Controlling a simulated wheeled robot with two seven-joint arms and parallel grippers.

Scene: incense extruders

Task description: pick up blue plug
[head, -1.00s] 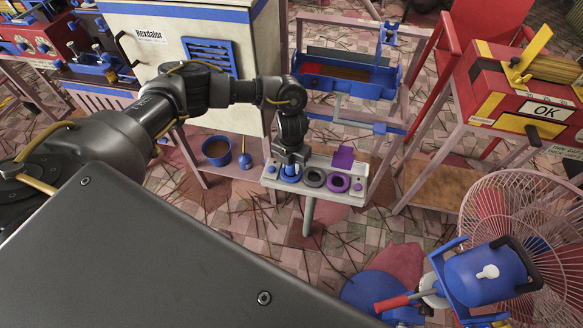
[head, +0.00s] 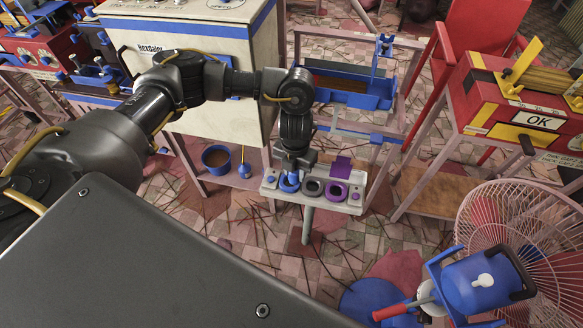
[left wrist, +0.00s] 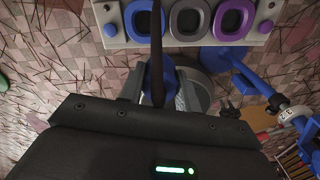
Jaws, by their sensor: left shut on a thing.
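My left gripper (head: 291,170) hangs over the blue ring (head: 289,187) at the left end of a pale tray (head: 325,205). In the left wrist view, the left gripper (left wrist: 160,92) is shut on a blue piece, the blue plug (left wrist: 152,80), partly hidden by a dark bar and the gripper body. The blue ring (left wrist: 142,20) shows in that view too, apart from the plug in the picture. A grey ring (head: 312,187) and a purple ring (head: 336,191) sit beside it. My right gripper is not in view.
A blue bucket (head: 216,159) stands on a low shelf left of the tray. A white cabinet (head: 190,40) stands behind my left arm. Tiled floor lies in front of the tray.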

